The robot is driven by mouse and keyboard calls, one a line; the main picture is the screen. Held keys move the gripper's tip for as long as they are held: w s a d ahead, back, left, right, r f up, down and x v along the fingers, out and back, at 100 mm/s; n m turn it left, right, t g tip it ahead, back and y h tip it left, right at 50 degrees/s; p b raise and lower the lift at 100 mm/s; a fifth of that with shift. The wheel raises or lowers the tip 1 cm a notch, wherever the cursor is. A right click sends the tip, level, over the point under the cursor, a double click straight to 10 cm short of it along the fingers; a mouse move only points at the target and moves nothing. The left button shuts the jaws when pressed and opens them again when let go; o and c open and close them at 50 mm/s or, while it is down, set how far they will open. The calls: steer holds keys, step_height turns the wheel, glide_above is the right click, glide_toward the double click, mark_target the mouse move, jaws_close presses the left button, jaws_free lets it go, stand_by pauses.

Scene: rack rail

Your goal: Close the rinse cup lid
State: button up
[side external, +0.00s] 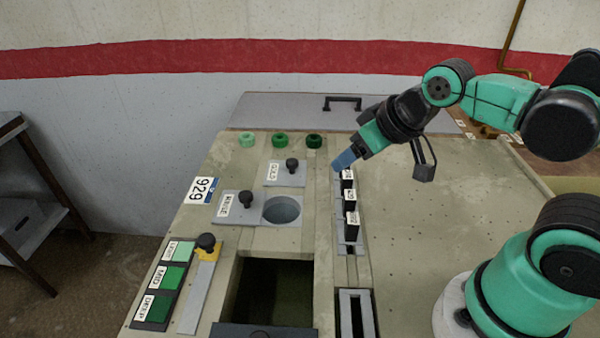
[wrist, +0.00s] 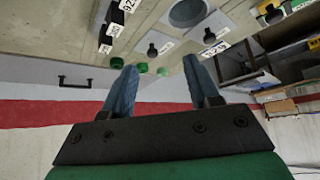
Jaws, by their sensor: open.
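The rinse cup (side external: 282,210) is a round grey recess in a plate at the middle of the bench in the side external view. Its lid (side external: 229,208), a grey plate with a black knob and a RINSE label, lies to the left of the opening, leaving the cup uncovered. In the wrist view, the cup (wrist: 187,13) is at the top and the lid's knob (wrist: 209,36) is below and right of it. My gripper (side external: 344,160), with blue fingers, is above and right of the cup, near the black blocks. In the wrist view, my gripper (wrist: 160,68) is open and empty.
A smaller knobbed plate labelled GOLD (side external: 286,173) lies behind the cup. Several labelled black blocks (side external: 350,200) stand in a rail to its right. Green rings (side external: 279,140) line the back. A dark rectangular opening (side external: 272,290) and a yellow-ended slider (side external: 203,280) are in front.

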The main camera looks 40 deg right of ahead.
steer(key=shift+w+a+r, duration=0.1)
steer(key=shift+w+r, duration=0.05)
steer(key=shift+w, duration=0.05)
steer(key=c, duration=0.4)
steer(key=shift+n+g+y, duration=0.3)
steer(key=shift+n+g, duration=0.2)
steer(key=w+r, duration=0.1)
steer(key=w+a, duration=0.1)
steer(key=w, duration=0.1)
steer(key=w+a+r, duration=0.1)
steer(key=w, duration=0.1)
steer(key=shift+r, duration=0.35)
jaws_close()
steer(key=n+g, duration=0.2)
steer(key=n, duration=0.1)
glide_above(232, 199)
step_height(232, 199, down, 4)
steer(key=shift+y, duration=0.3)
steer(key=x, duration=0.6)
steer(key=s+x, duration=0.1)
steer(key=x, duration=0.2)
steer(key=shift+d+f, duration=0.15)
steer(key=shift+f, duration=0.3)
steer(key=s, duration=0.1)
steer(key=s+d, duration=0.1)
steer(key=shift+s+f, duration=0.2)
steer(key=shift+s, duration=0.15)
steer(key=shift+s+d+f, duration=0.1)
steer(key=shift+s, duration=0.45)
